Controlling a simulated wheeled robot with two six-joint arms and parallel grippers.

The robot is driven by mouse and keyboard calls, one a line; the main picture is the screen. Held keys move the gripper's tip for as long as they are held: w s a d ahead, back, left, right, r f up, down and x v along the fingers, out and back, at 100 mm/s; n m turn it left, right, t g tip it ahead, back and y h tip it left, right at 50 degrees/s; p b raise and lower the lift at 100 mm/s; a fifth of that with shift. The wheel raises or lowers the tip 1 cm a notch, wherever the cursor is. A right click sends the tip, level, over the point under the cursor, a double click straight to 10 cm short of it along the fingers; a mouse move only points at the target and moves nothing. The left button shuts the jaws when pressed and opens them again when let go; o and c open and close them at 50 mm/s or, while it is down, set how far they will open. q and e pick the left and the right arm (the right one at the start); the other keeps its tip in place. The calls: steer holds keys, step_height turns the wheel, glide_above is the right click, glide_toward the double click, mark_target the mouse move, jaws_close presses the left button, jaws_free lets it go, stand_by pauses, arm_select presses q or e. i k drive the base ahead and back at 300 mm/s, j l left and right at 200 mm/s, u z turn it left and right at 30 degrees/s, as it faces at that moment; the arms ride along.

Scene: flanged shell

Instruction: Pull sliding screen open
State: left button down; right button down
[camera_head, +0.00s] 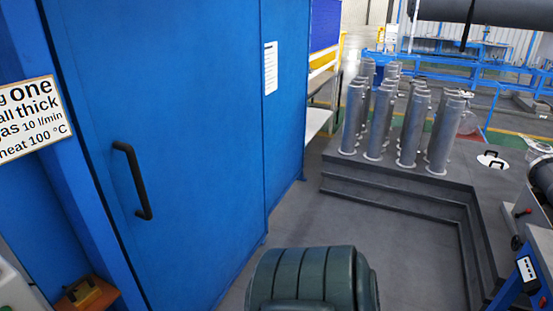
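The sliding screen (205,130) is a large flat blue panel filling the left half of the head view. A black bar handle (136,181) is fixed upright near its left side. The panel's left edge stands close beside a blue frame post (69,150), and I see no clear gap between them. Neither of my grippers is in view, and nothing touches the handle.
A sign (32,120) is at far left, above an orange-brown block (88,296). Several grey flanged cylinders (413,130) stand on a dark stepped platform (400,190) at right. Grey floor (400,262) is open between screen and platform. Blue racks stand behind.

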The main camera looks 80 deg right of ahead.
mark_target(165, 99)
steer(key=z, duration=2.05)
